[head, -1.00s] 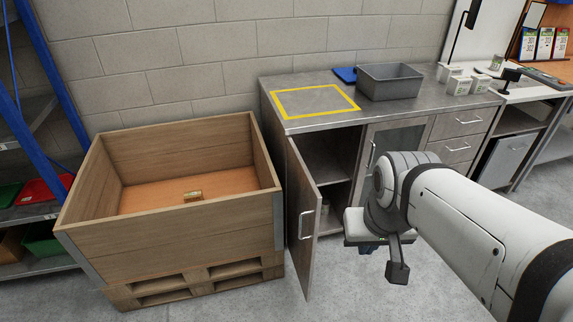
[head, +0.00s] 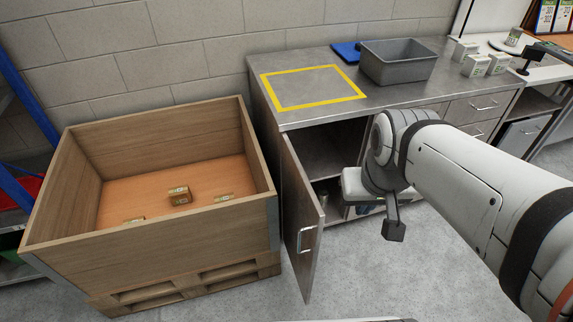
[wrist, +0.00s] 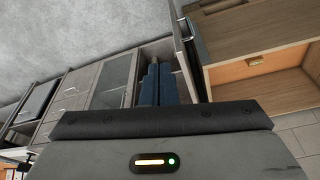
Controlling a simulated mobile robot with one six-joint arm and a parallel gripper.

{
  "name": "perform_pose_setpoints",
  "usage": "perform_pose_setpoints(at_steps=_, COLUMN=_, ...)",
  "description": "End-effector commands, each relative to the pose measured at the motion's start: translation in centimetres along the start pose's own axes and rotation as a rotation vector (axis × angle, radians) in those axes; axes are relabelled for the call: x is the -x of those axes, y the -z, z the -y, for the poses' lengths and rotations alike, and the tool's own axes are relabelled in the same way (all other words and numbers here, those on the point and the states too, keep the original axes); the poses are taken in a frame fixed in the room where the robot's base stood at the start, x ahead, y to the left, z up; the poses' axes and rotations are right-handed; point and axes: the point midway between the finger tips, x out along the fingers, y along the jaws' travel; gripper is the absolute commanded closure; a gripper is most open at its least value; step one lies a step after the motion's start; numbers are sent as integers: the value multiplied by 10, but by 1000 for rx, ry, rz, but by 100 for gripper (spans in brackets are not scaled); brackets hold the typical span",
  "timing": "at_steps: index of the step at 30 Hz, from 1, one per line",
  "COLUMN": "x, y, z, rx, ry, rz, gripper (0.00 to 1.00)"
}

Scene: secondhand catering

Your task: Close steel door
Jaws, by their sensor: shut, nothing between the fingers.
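The steel door (head: 301,222) hangs open at the left end of the steel cabinet (head: 300,118), swung out toward me, with a bar handle (head: 307,238) on its face. Beyond it the cabinet's dark inside shows. In the wrist view, the door (wrist: 183,38) appears edge-on near the top, just past my gripper. My gripper (wrist: 158,80) has blue fingers, shut and empty, pointing toward the cabinet opening. In the head view my wrist hides most of the gripper, right of the door. I see no clear contact with the door.
A wooden pallet crate (head: 150,245) with small boxes (head: 179,195) inside stands close left of the door. A grey tub (head: 398,65) and a yellow taped square (head: 313,87) are on the cabinet top. Grey floor lies clear in front.

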Motion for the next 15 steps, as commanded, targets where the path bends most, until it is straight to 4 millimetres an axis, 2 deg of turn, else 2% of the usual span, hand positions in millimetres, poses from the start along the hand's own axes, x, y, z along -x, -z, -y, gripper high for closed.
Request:
perform_pose_setpoints(at_steps=5, x=-20, y=12, z=6, rx=91, ry=0, rz=36, gripper=100)
perform_pose_setpoints(at_steps=8, x=-47, y=28, z=16, rx=218, ry=-2, rz=85, gripper=100)
perform_pose_setpoints(at_steps=15, x=-138, y=72, z=74, rx=646, ry=-2, rz=226, gripper=100)
